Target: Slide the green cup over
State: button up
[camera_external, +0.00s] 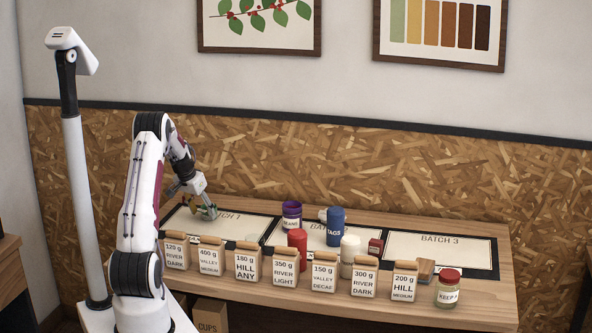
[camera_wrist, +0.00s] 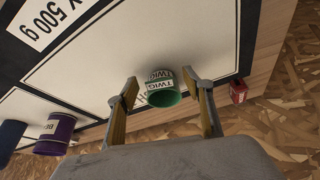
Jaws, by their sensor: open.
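The green cup (camera_wrist: 163,98) has a white label reading TWIG and sits on a white mat. In the wrist view it lies between the tips of my gripper (camera_wrist: 162,83), whose two fingers are spread, one on each side. Gaps show between cup and fingers, so it does not look gripped. In the external view my gripper (camera_external: 206,209) is low over the BATCH 1 mat (camera_external: 240,227) at the left of the table. The cup is mostly hidden there by the gripper.
A purple cup (camera_external: 292,212), a red cup (camera_external: 297,246), a blue TAGS cup (camera_external: 335,225) and a white cup (camera_external: 349,252) stand mid-table. Several labelled bags (camera_external: 246,262) line the front. A small red object (camera_wrist: 238,92) lies near the cup. The BATCH 3 mat (camera_external: 440,251) is mostly clear.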

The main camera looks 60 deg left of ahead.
jog(key=shift+w+f, duration=0.15)
jog(key=shift+f, duration=0.1)
jog(key=c, duration=1.3)
jog(key=shift+c, duration=0.2)
jog(key=shift+w+d, duration=3.4)
jog(key=shift+d, duration=0.2)
jog(key=shift+w+d, duration=3.35)
jog(key=shift+d, duration=0.25)
